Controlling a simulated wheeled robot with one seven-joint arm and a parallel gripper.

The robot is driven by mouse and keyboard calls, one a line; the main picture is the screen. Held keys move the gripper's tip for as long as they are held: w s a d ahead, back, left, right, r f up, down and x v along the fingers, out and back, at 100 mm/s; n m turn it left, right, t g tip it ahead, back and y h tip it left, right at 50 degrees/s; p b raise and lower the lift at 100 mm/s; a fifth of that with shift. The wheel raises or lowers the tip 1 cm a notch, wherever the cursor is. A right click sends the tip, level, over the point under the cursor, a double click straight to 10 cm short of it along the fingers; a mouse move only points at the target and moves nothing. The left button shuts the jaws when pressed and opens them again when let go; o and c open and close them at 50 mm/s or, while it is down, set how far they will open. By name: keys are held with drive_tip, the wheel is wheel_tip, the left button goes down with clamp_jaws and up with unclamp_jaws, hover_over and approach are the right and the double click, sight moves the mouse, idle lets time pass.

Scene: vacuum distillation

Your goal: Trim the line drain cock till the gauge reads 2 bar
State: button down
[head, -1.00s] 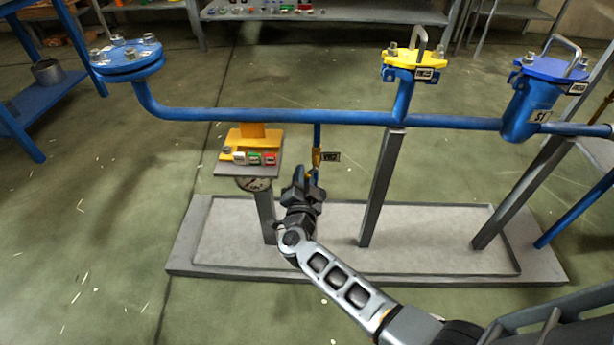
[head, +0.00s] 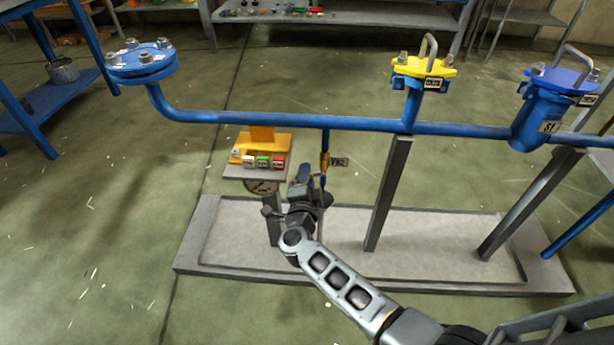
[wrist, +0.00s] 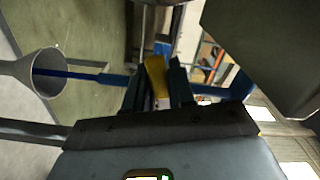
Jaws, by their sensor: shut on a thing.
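The line drain cock (head: 324,160) hangs on a thin blue drop pipe below the main blue line, with a tag reading VH2 (head: 339,161) beside it. My gripper (head: 306,176) is at the cock, just below and left of it in the head view. In the wrist view my gripper's dark fingers (wrist: 157,88) are shut on the cock's yellow handle (wrist: 156,70). The round gauge (head: 262,187) sits under the small button panel, left of my gripper. Its face is partly hidden and too small to read.
A panel with coloured buttons (head: 262,162) stands close left of my gripper. A grey post (head: 388,195) rises to the right from the tray (head: 440,275). The blue main pipe (head: 290,121) crosses above. A grey funnel (wrist: 35,73) shows in the wrist view.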

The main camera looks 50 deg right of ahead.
drive_tip(key=c, duration=1)
unclamp_jaws()
drive_tip(key=shift+c, duration=0.2)
drive_tip(key=p+v, duration=0.2)
drive_tip(key=v, duration=0.6)
